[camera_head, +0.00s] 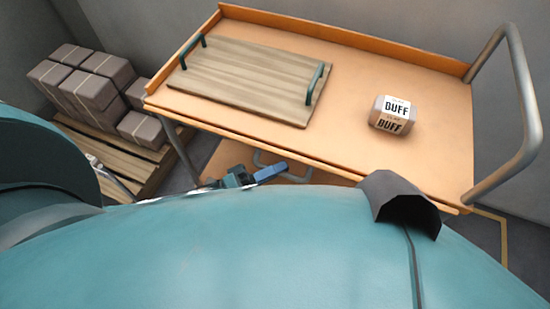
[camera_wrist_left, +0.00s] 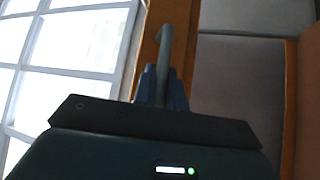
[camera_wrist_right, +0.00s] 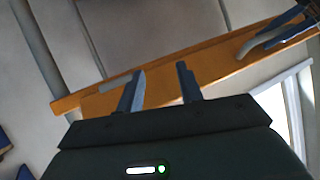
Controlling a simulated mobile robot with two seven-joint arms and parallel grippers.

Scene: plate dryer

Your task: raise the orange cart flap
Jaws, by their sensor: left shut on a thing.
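The orange flap (camera_head: 222,160) hangs below the front edge of the orange cart (camera_head: 440,130), partly hidden by my body in the head view. A grey bar handle (camera_head: 300,178) is on it. My left gripper (camera_head: 280,167) is at this handle; in the left wrist view its blue fingers (camera_wrist_left: 162,85) are shut on the grey handle (camera_wrist_left: 166,50), with an orange strip behind. My right gripper (camera_wrist_right: 158,82) is hidden in the head view. In the right wrist view its fingers are apart with nothing gripped, in front of an orange panel (camera_wrist_right: 215,62). A grey bar shows beside its left finger.
On the cart top are a wooden tray (camera_head: 240,80) with two teal handles and a Buff box (camera_head: 393,114). A grey push handle (camera_head: 525,100) rises at the cart's right. Several brown boxes (camera_head: 90,90) stand on a wooden pallet (camera_head: 125,160) at left.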

